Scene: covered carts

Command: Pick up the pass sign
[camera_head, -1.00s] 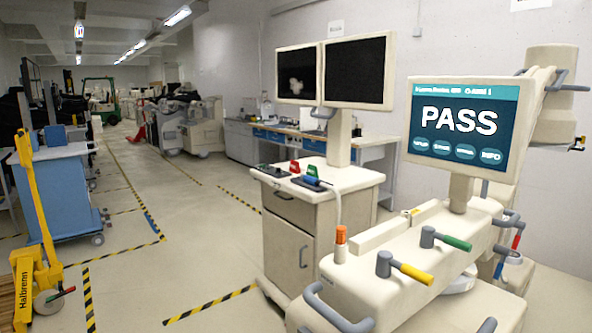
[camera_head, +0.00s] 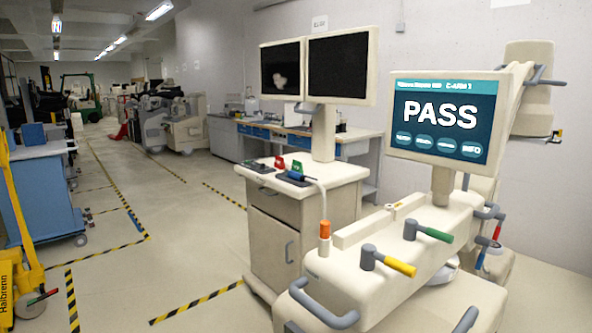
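The word PASS shows in large white letters on the screen (camera_head: 440,117) of a beige machine at the right. Two small upright pieces stand on the top of the beige cart (camera_head: 330,177): a red one (camera_head: 279,164) and a green one (camera_head: 296,168). Any lettering on them is too small to read, so I cannot tell whether either is a pass sign. Neither of my grippers is in view.
The machine's body (camera_head: 400,270) fills the right foreground. The striped floor (camera_head: 150,230) is clear left of the cart. A yellow pallet truck (camera_head: 20,200) stands far left.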

